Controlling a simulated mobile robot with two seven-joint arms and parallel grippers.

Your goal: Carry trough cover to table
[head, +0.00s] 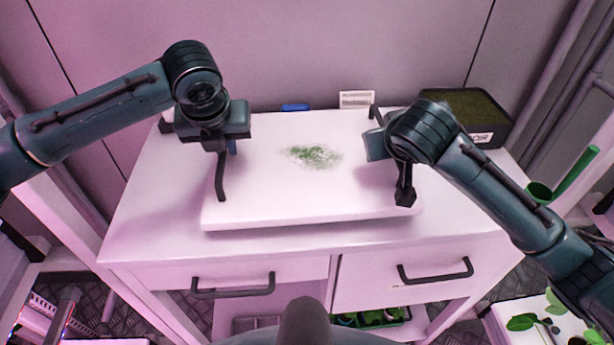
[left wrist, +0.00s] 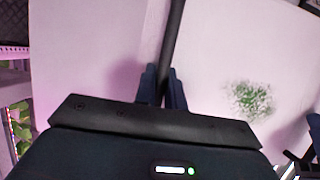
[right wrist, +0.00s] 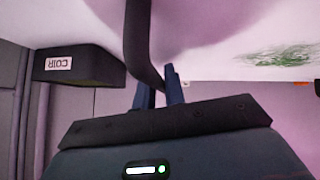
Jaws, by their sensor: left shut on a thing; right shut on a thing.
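The trough cover is a white flat panel (head: 300,190) with a green smear (head: 314,156) near its middle. It lies level over the white table (head: 150,220); I cannot tell whether it rests on the top or hangs just above it. My left gripper (head: 228,146) is shut on the cover's dark left handle (head: 221,178), which runs between the fingers in the left wrist view (left wrist: 170,45). My right gripper (right wrist: 158,88) is shut on the dark right handle (right wrist: 138,40). In the head view my right arm hides its fingers.
A blue item (head: 295,107) and a white label card (head: 356,99) are behind the cover. Drawers with dark handles (head: 233,290) face me.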

